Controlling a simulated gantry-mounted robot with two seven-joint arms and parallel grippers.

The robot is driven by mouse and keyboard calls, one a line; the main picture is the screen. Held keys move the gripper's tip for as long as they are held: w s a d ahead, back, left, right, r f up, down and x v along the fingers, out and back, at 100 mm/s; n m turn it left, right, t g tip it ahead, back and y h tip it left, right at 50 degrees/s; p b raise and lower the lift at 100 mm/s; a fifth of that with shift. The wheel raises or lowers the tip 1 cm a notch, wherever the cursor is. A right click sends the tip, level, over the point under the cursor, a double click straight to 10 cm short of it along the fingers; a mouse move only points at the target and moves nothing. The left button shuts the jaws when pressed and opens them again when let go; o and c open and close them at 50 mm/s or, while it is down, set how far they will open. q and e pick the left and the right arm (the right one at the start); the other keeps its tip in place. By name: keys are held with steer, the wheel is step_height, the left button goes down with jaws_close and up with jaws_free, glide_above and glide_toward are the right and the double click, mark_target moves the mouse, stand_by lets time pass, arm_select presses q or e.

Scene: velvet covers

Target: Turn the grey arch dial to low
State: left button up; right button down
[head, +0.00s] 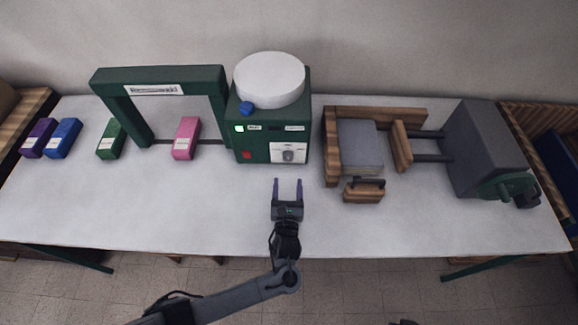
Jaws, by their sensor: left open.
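A small grey dial (288,154) sits on a white panel (304,148) on the front of a green box-shaped machine (253,142). Its pointer setting is too small to read. A green arch (162,74) with a white label stands to the left of this machine. My left gripper (288,183) is open and empty, its two fingers pointing at the machine, a little in front of the dial and apart from it. My right gripper is not in view.
Purple (38,138), blue (63,138), green (110,139) and pink (186,138) blocks lie on the left. A white round drum (269,80) and blue knob (246,108) top the machine. A wooden vise-like press (401,147) with a grey block (360,147) stands right. The front table (180,215) is clear.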

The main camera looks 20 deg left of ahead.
mark_target(288, 160)
arm_select(q)
steer(key=b+x, duration=0.2)
steer(key=x, duration=0.6)
steer(key=shift+w+a, duration=0.15)
steer(key=shift+w, duration=0.05)
steer(key=shift+c, duration=0.3)
steer(key=c, duration=1)
